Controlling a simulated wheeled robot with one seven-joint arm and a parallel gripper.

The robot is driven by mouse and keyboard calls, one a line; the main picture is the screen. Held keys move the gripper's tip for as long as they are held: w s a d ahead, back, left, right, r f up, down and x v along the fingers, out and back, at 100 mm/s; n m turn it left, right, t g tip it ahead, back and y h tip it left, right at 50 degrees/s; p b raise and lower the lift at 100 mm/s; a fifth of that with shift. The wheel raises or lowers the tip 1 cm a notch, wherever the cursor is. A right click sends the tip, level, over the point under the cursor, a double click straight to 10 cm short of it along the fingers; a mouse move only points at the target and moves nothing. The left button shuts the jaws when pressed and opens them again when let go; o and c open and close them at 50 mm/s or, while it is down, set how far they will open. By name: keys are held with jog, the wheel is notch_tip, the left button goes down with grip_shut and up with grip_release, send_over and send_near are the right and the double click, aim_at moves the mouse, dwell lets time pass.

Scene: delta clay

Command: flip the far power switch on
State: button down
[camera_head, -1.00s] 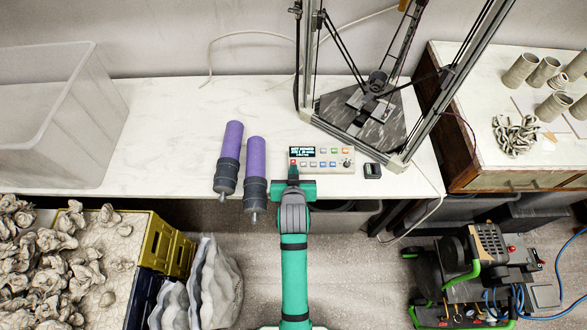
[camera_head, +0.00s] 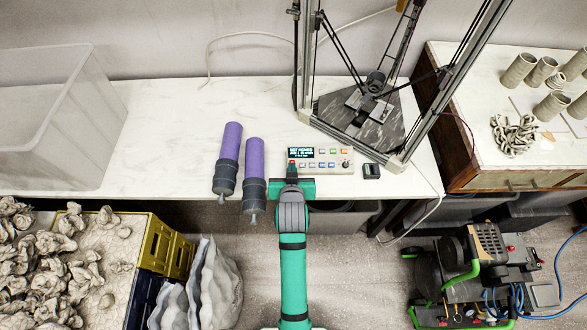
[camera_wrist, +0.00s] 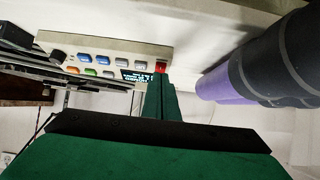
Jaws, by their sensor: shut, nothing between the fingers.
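A light control panel (camera_head: 322,166) lies at the front of the white table, with a lit display, several coloured buttons and a dark knob. A small red switch or button sits at its left end; it shows in the wrist view (camera_wrist: 161,67). A separate small black box (camera_head: 372,171) stands right of the panel, and it shows at the upper left in the wrist view (camera_wrist: 14,37). I cannot tell either one's on or off position. My gripper (camera_head: 292,171) is shut and empty, its fingertips right at the red switch; contact cannot be told.
Two purple and dark cylinders (camera_head: 254,167) lie just left of my gripper, overhanging the table's front edge. A delta frame (camera_head: 365,112) stands behind the panel. A clear bin (camera_head: 92,125) is at the far left. The table's middle left is free.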

jog(key=v, duration=1.3)
jog(key=shift+f, duration=0.2)
jog(key=shift+s, duration=0.1)
jog(key=s+f+t, duration=0.2)
jog(key=s+f, duration=0.2)
jog(key=s, duration=0.8)
jog(key=s+r+t, duration=0.1)
jog(key=s+r, duration=0.1)
jog(key=s, duration=0.4)
jog(key=s+r+t, duration=0.1)
jog(key=s+r, duration=0.1)
jog(key=s, duration=0.5)
jog(key=shift+s+d+r, duration=0.2)
jog(key=shift+r, duration=0.2)
